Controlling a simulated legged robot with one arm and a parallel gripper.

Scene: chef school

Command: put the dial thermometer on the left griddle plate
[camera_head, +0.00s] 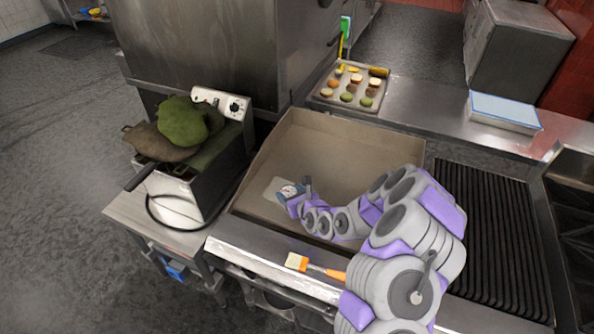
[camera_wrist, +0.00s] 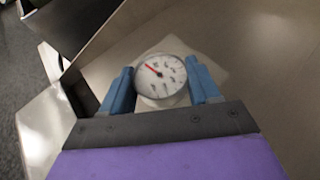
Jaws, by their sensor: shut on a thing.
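The dial thermometer (camera_wrist: 163,82) has a round white face with a red needle. In the wrist view it sits between the two blue fingers of my gripper (camera_wrist: 158,72), which is shut on it. In the head view my gripper (camera_head: 291,193) is over the front left part of the left griddle plate (camera_head: 325,150), a flat brownish surface with raised walls. The thermometer (camera_head: 287,190) shows small and partly hidden there. A pale patch lies around it on the plate. I cannot tell whether the thermometer touches the plate.
A brush with an orange handle (camera_head: 327,271) lies on the front ledge. A fryer (camera_head: 190,185) with green items on top stands left. A ribbed grill (camera_head: 490,235) is at right. A food tray (camera_head: 352,88) is behind. The plate's back area is clear.

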